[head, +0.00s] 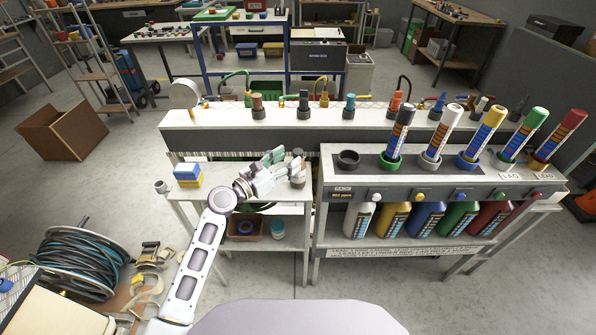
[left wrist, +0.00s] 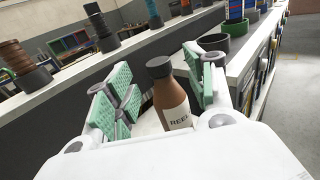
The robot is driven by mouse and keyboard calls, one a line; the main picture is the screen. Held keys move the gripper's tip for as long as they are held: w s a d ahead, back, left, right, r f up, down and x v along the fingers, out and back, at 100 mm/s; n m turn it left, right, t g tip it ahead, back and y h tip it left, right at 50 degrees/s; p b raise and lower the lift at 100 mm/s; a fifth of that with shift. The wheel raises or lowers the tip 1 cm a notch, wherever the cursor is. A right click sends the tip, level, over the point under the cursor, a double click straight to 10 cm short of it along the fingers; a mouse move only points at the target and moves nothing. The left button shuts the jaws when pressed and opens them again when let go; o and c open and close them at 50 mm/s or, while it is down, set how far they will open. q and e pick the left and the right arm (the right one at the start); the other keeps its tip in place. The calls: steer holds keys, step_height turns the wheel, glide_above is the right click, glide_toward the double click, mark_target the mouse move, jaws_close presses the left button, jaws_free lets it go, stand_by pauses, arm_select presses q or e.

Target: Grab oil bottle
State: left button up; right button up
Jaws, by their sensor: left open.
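A brown bottle (left wrist: 173,101) with a dark cap and a pale label reading "REEL" stands in the left wrist view. I take it to be the oil bottle. It is between the green-padded fingers of my left gripper (left wrist: 165,88), which is open; I see no clear contact. The bottle's base is hidden behind the wrist. In the head view my left gripper (head: 272,165) reaches over the small white table (head: 238,193), and the bottle (head: 298,171) shows partly beyond its fingers. My right gripper is not in view.
A long white bench (head: 220,118) with hose fittings runs just behind. To the right a rack (head: 420,183) holds several upright tubes and colored bottles. Yellow-blue blocks (head: 187,175) sit at the table's left. A hose reel (head: 75,262) lies at lower left.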

mark_target(294, 154)
arm_select(q)
steer(key=shift+w+d, duration=0.2)
stand_by(0.3)
steer(key=shift+x, duration=2.5)
steer(key=shift+w, duration=0.1)
jaws_close()
